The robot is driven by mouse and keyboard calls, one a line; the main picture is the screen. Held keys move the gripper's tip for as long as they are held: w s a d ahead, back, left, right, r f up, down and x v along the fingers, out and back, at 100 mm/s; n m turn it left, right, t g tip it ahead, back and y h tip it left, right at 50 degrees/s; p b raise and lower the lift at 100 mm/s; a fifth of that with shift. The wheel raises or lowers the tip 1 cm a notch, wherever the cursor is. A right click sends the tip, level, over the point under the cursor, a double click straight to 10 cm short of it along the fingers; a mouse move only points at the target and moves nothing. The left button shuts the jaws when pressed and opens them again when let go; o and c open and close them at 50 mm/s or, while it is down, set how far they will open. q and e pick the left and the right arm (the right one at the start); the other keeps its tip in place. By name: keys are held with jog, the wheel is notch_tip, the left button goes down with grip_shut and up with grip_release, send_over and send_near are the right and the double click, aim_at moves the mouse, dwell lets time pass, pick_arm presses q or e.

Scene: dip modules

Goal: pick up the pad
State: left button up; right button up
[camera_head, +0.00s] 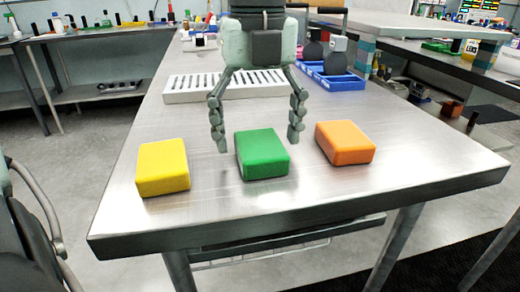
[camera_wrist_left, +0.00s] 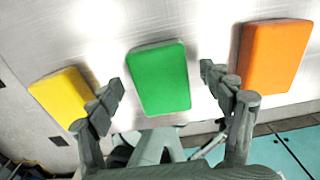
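Three square pads lie flat in a row on the steel table (camera_head: 355,185): a yellow pad (camera_head: 163,168), a green pad (camera_head: 262,154) and an orange pad (camera_head: 345,142). My left gripper (camera_head: 257,142) points down over the green pad with its fingers spread wide and nothing between them gripped. In the left wrist view, the green pad (camera_wrist_left: 159,78) shows between the open fingertips (camera_wrist_left: 162,80), with gaps at both sides. The yellow pad (camera_wrist_left: 63,95) is partly covered by one finger; the orange pad (camera_wrist_left: 272,55) is at the right. My right gripper is not in view.
A white slotted rack (camera_head: 190,92) lies behind the pads, partly hidden by my left gripper. A blue tray (camera_head: 338,83) with dark round-bodied items stands farther back at the right. The table's front edge (camera_head: 300,218) is near the pads. The tabletop in front of them is bare.

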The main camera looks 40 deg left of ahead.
pick_arm(q)
jog(key=c, duration=1)
jog(key=shift+r, duration=0.2)
jog(key=shift+r, duration=0.3)
notch_tip(320, 180, up, 13)
notch_tip(320, 180, up, 14)
jog(key=p, duration=0.3)
send_over(259, 139)
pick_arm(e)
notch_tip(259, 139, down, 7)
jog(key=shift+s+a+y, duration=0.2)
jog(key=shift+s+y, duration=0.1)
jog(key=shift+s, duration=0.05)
